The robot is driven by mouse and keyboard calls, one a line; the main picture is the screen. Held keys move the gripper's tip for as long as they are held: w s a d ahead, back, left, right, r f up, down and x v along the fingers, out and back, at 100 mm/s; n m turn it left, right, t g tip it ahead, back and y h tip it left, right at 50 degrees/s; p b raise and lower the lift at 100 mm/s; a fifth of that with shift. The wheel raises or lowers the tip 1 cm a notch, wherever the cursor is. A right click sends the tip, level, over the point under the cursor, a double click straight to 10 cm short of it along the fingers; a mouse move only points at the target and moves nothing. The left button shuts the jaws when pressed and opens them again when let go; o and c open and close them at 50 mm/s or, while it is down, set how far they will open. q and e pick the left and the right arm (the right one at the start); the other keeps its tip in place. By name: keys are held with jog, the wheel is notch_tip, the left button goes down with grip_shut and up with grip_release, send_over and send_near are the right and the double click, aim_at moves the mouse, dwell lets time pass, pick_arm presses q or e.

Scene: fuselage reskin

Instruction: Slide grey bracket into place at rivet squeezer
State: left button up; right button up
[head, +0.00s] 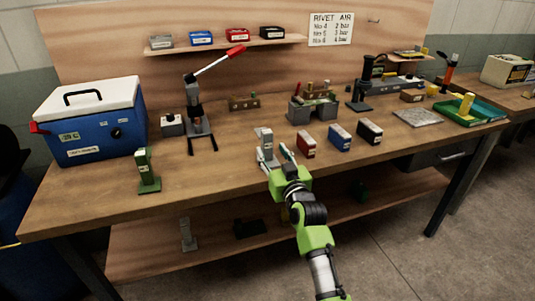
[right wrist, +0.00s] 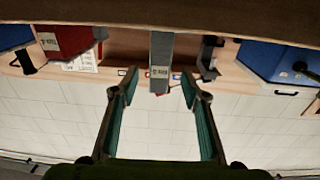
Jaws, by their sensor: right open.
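The grey bracket (head: 265,140) stands upright near the front edge of the workbench, with a pale label on its face. My right gripper (head: 274,157) is open at the bracket from the front. In the right wrist view, which is upside down, the grey bracket (right wrist: 161,60) stands between the tips of the right gripper's open fingers (right wrist: 160,80), with a gap on each side. A red-handled lever tool (head: 196,105), which looks like the rivet squeezer, stands behind and to the left. My left gripper is not in view.
Red (head: 306,144), blue (head: 340,137) and black (head: 369,131) boxes stand close to the right. A green bracket (head: 147,171) stands left, before a blue cooler (head: 97,122). A grey fixture (head: 313,106) is behind. Bench top (head: 215,165) between green and grey brackets is clear.

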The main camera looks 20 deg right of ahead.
aim_at(269, 146)
jog(key=shift+w+f, duration=0.1)
jog(key=shift+w, duration=2.45)
jog(key=shift+c, duration=0.4)
grip_shut()
